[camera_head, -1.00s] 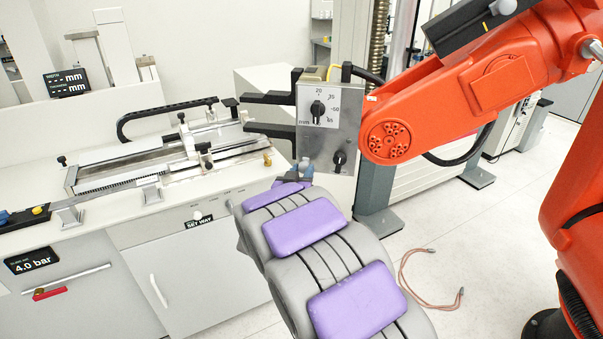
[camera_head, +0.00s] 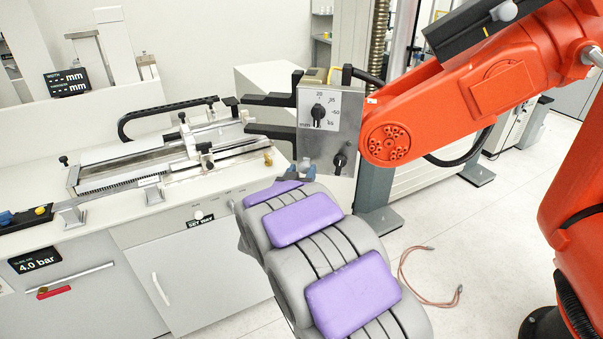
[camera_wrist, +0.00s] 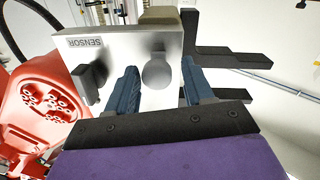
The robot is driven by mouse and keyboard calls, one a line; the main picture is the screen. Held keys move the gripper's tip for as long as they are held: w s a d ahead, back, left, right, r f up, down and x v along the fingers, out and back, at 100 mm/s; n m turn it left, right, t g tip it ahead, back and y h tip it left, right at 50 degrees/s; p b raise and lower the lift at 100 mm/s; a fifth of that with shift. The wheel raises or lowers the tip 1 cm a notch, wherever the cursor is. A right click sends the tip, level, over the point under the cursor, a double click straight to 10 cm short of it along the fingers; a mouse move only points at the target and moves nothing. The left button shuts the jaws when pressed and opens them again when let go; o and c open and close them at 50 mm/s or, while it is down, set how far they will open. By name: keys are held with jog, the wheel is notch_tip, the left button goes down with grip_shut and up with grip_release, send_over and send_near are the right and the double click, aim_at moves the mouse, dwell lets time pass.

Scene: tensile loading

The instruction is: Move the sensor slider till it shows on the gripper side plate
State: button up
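The metal side plate (camera_head: 350,120) carries a dial (camera_head: 318,107) with numbers and a black knob (camera_head: 339,161) low on its right. In the wrist view the plate (camera_wrist: 125,48) shows an upside-down SENSOR label (camera_wrist: 84,42), a black knob (camera_wrist: 92,82) near it and a round grey disc (camera_wrist: 157,70). My gripper (camera_wrist: 161,92) has its blue fingers apart, one on each side of the disc's lower area. Contact with the plate cannot be told. The black knob is outside the fingers. In the head view my gripper (camera_head: 303,171) is at the plate's lower left edge.
The orange robot arm (camera_head: 470,90) holds the plate from the right. Black jaws (camera_head: 270,115) stick out left of it. The bench (camera_head: 110,215) with a long slide device (camera_head: 165,160) is at left. A cable (camera_head: 420,285) lies on the floor.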

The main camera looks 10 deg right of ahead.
jog(key=shift+o, duration=0.6)
jog(key=shift+s, duration=0.1)
jog(key=p+v, duration=0.2)
jog(key=v, duration=1.5)
jog(key=shift+a, duration=0.2)
jog(key=shift+s+d+p, duration=0.1)
jog(key=shift+p, duration=0.2)
